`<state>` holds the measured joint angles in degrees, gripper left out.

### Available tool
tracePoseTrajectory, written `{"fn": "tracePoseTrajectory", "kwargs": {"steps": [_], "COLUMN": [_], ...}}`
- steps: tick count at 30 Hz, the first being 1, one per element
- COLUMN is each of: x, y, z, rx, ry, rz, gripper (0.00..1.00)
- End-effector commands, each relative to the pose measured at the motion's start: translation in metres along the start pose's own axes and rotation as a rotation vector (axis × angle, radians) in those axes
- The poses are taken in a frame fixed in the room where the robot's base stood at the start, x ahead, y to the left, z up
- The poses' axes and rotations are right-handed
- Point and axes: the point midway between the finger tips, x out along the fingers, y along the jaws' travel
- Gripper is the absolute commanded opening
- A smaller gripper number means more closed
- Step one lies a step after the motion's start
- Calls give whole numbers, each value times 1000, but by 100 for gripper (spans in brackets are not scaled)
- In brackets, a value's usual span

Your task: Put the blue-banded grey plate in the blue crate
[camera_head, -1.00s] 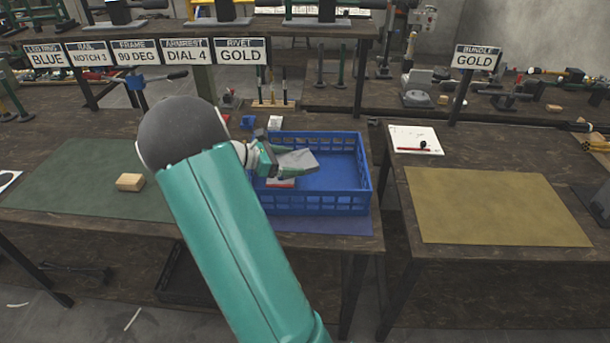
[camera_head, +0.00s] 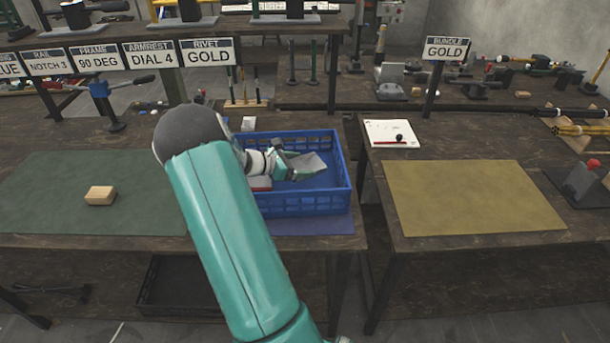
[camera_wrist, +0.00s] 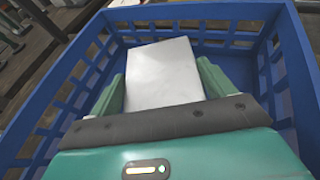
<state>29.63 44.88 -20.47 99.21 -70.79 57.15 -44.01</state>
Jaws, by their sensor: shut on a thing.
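The blue crate (camera_head: 347,192) stands on the bench, right of my arm in the head view. My gripper (camera_head: 292,170) is over the crate's open inside, shut on a flat grey plate (camera_head: 309,165). In the wrist view the plate (camera_wrist: 162,73) sits between the two green fingers of my gripper (camera_wrist: 163,90), and the crate's walls (camera_wrist: 70,95) surround it. The plate's face looks plain pale grey; no blue band shows. I cannot tell whether the plate touches the crate floor.
A red-and-white item (camera_head: 260,184) lies in the crate's left part, partly behind my arm. A wooden block (camera_head: 100,195) lies on the green mat (camera_head: 60,190) at left. A gap separates the two benches.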

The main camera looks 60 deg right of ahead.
Motion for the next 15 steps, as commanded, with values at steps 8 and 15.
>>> {"fn": "tracePoseTrajectory", "kwargs": {"steps": [8,15], "x": [24,41], "y": [5,5], "z": [-11,-38], "rx": [2,0], "ry": [-3,-3], "rz": [0,-1], "gripper": [38,38]}}
